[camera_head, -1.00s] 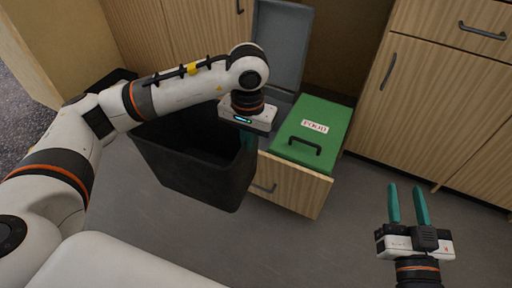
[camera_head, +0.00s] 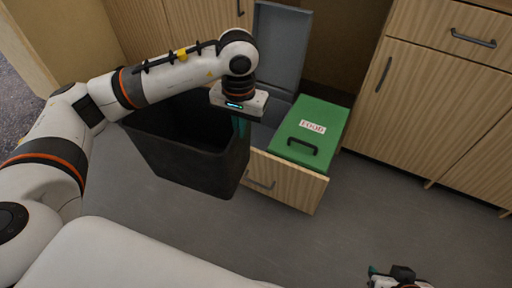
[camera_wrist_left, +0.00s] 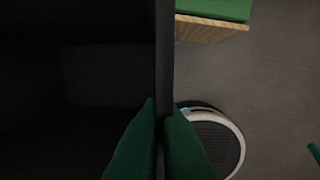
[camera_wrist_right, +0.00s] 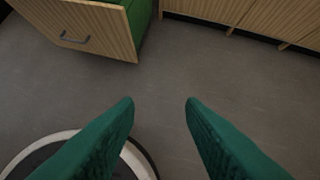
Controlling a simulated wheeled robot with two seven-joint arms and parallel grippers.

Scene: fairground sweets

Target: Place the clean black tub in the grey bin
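The black tub (camera_head: 188,166) is upright and open-topped at centre left in the head view, its inside dark. My left gripper (camera_head: 241,126) points down at its right rim. In the left wrist view, the green fingers (camera_wrist_left: 160,108) are shut on the tub's wall (camera_wrist_left: 164,50), one on each side. The grey bin (camera_head: 278,45) sits in the pulled-out drawer behind the tub, lid raised; its opening is partly hidden by my left wrist. My right gripper (camera_head: 400,275) is at the bottom right edge, mostly cut off; its fingers (camera_wrist_right: 160,103) are apart and empty in the right wrist view.
A green bin (camera_head: 330,112) labelled FOOD, with a black handle, stands in the drawer (camera_head: 285,182) right of the grey bin. Wooden cabinets (camera_head: 430,100) stand at the right and back. The grey floor (camera_head: 350,220) at front right is clear.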

